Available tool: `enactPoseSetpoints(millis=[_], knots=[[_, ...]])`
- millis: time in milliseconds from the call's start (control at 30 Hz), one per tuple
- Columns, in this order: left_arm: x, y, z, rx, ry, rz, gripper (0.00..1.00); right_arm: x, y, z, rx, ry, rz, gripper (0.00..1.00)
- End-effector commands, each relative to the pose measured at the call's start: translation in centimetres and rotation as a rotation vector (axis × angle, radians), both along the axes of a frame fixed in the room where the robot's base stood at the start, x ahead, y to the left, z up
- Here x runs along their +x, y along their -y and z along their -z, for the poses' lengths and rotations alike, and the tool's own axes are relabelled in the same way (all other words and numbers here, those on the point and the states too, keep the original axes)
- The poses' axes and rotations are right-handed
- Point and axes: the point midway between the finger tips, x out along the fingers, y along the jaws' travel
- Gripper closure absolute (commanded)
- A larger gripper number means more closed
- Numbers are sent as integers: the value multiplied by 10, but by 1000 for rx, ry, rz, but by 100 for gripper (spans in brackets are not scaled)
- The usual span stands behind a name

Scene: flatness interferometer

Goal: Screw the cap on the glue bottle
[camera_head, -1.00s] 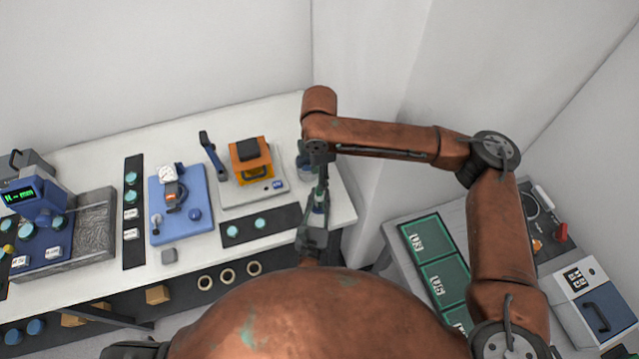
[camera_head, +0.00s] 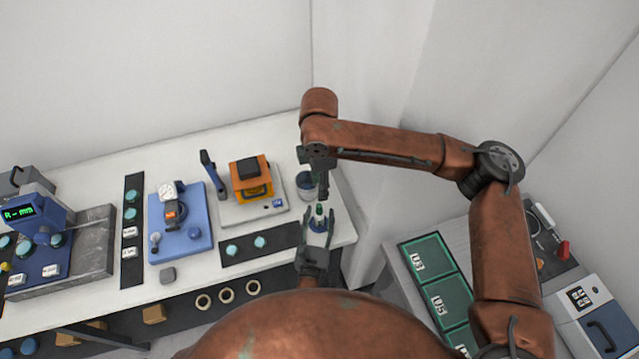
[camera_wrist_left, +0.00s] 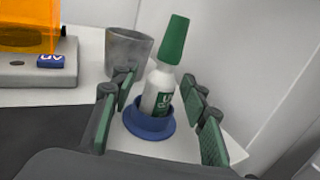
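The white glue bottle (camera_wrist_left: 163,90) stands in a blue ring-shaped holder (camera_wrist_left: 147,125) near the bench's right end. A green tapered cap (camera_wrist_left: 173,40) sits on its top; the thread is hidden. In the head view the cap (camera_head: 319,208) is small, below my right gripper. My left gripper (camera_head: 317,222) is open, its fingers on either side of the bottle and holder, with gaps visible in the left wrist view (camera_wrist_left: 160,112). My right gripper (camera_head: 322,196) points down just above the cap; it is seen edge-on, so its opening is unclear. It is outside the left wrist view.
A grey cup (camera_head: 307,186) stands behind the bottle. An orange-shielded UV device (camera_head: 250,180) on a pale base is to the left. A dark strip (camera_head: 270,243) with teal discs lies in front of it. A side table with green trays (camera_head: 432,262) stands right.

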Motion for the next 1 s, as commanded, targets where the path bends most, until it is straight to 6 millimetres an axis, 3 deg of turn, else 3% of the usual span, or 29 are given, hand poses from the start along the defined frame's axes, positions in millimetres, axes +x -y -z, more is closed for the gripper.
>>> enactPoseSetpoints(millis=[367, 800, 1000], knots=[[-10, -2, 1, 1, -2, 0, 58, 0, 0, 0, 0, 0, 0, 65], [-94, -14, 1, 0, -3, 1, 58, 0, 0, 0, 0, 0, 0, 65], [-115, -17, 0, 1, -1, 1, 58, 0, 0, 0, 0, 0, 0, 65]])
